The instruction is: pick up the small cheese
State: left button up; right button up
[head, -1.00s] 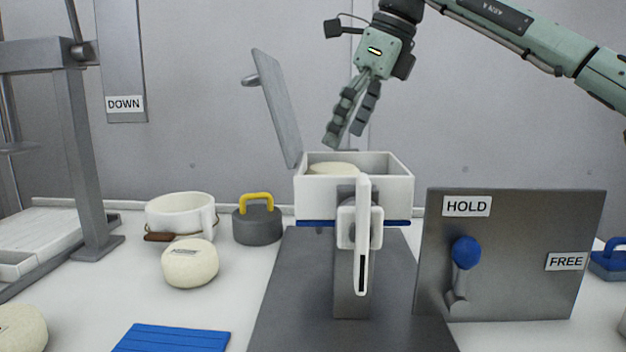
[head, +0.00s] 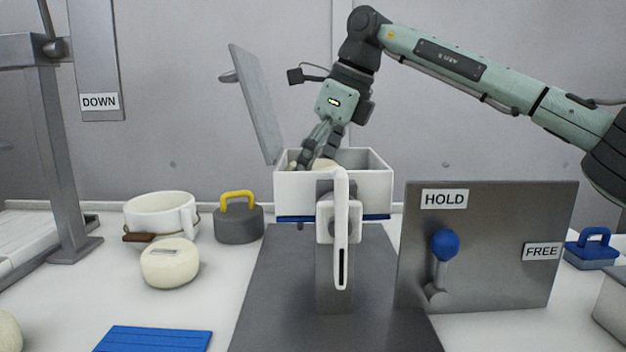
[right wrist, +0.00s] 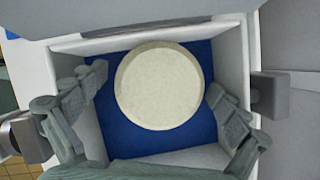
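A round pale cheese (right wrist: 160,85) lies on the blue floor of a white open-topped box (head: 377,190). In the head view only a little of this cheese shows over the rim. My right gripper (head: 316,160) reaches down into the box from above. In the right wrist view its fingers are spread to the left and right of the cheese, with gaps on both sides. Another pale cheese (head: 169,263) with a small label sits on the table at left, and part of a third (head: 8,332) shows at the lower left edge. My left gripper is not in view.
The box's tilted grey lid (head: 257,105) stands open at its left. A panel with a blue-knobbed lever (head: 445,246), marked HOLD and FREE, stands at right. A white pot (head: 160,212), a yellow-handled weight (head: 238,222) and a blue mat (head: 153,340) are at left.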

jog(key=shift+r, duration=0.1)
jog(key=c, duration=1.5)
jog(key=shift+c, duration=0.2)
